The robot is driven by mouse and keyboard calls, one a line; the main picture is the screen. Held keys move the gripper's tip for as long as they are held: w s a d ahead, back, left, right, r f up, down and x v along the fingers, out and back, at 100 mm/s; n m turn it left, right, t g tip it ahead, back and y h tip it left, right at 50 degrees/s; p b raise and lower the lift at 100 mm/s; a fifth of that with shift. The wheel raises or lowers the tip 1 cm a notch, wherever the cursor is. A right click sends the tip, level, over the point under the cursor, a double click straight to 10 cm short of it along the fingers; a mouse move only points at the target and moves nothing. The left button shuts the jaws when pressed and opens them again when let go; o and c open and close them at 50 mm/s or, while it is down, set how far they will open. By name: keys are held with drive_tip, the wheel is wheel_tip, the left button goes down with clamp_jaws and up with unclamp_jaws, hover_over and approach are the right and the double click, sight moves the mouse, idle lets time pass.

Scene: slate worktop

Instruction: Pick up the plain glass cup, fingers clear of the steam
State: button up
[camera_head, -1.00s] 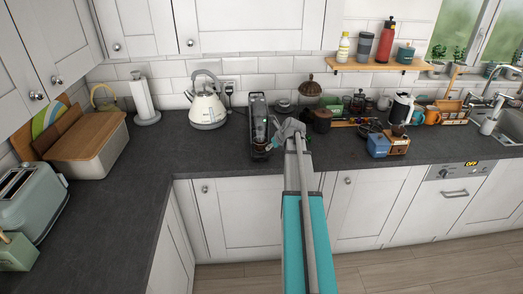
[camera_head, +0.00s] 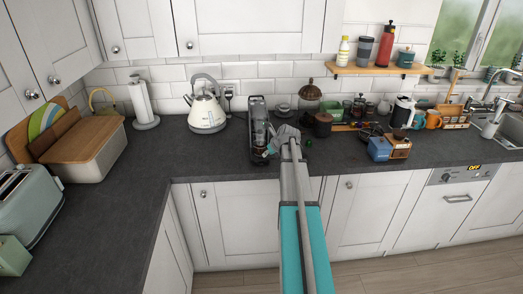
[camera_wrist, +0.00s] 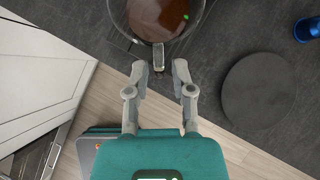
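A clear glass cup (camera_wrist: 185,30) with brown liquid stands at the top of the wrist view, partly cut off by the frame edge. Its handle (camera_wrist: 158,57) points toward my gripper (camera_wrist: 158,69). The two grey fingers are apart, one either side of the handle's end, with gaps visible; nothing is held. In the head view my gripper (camera_head: 282,140) is beside the front of a dark coffee machine (camera_head: 256,118). My gripper hides much of the machine's front right there, and I cannot make out the cup clearly. I see no steam.
In the wrist view a dark round disc (camera_wrist: 258,92) and a blue object (camera_wrist: 308,28) lie to the right. In the head view a kettle (camera_head: 207,108) stands left of the machine, and a blue-and-wood grinder (camera_head: 388,147) to the right.

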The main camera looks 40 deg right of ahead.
clamp_jaws()
drive_tip(key=shift+r+p, duration=0.4)
drive_tip(key=shift+s, duration=0.1)
idle(0.5)
drive_tip(key=s+a, duration=0.3)
drive_tip(key=s, duration=0.2)
drive_tip(key=shift+s+a, duration=0.35)
drive_tip(key=shift+s, duration=0.05)
idle(0.7)
idle(0.4)
drive_tip(key=shift+r+p, duration=2)
